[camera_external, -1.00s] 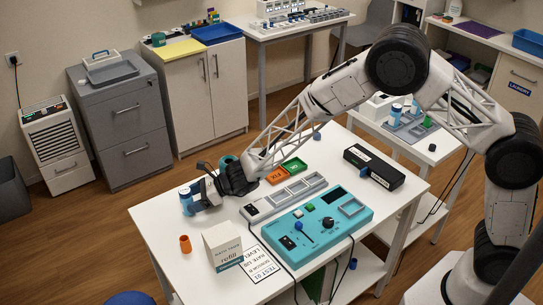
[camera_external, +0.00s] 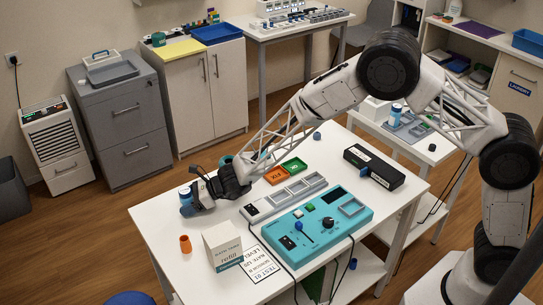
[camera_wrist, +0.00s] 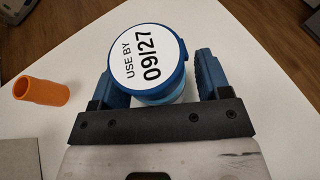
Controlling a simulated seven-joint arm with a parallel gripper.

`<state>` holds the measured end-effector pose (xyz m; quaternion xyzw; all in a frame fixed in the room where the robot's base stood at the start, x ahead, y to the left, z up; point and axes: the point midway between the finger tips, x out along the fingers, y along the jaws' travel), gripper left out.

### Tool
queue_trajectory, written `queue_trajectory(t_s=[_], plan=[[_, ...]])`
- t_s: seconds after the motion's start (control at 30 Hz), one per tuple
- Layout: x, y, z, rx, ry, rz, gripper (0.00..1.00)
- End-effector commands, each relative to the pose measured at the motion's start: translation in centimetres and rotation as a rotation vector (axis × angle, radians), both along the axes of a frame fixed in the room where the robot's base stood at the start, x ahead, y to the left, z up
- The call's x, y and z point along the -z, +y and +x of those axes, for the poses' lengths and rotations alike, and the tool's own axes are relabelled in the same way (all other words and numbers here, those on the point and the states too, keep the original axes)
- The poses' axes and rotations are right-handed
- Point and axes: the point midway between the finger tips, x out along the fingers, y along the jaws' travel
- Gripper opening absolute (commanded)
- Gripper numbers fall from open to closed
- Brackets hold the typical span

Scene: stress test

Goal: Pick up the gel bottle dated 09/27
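The gel bottle dated 09/27 (camera_wrist: 150,62) stands between my fingers in the wrist view. Its blue lid carries a white label reading "USE BY 09/27". My gripper (camera_wrist: 160,68) has blue fingers on both sides of the bottle. A narrow gap shows on the right; the lid overlaps the left finger, so contact there is unclear. In the external view the bottle (camera_external: 185,194) is at the white table's left end, partly hidden by my gripper (camera_external: 191,204).
A teal control panel (camera_external: 318,224), a grey tray (camera_external: 284,197) and a black box (camera_external: 374,167) lie further right. Another blue-and-white bottle (camera_external: 396,113) stands on the side table.

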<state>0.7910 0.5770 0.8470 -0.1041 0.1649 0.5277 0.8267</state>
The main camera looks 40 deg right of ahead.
Motion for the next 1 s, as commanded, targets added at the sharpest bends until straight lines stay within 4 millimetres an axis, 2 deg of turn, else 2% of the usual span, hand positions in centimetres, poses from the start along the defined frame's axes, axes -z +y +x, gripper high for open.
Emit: queue_trajectory(t_s=[0.03, 0.3, 0.73, 1.0], plan=[[0.0, 0.0, 0.0, 0.000, 0.000, 0.000, 0.62], [0.0, 0.0, 0.0, 0.000, 0.000, 0.000, 0.21], [-0.5, 0.0, 0.0, 0.000, 0.000, 0.001, 0.19], [-3.1, 0.0, 0.0, 0.001, -0.002, 0.000, 0.19]])
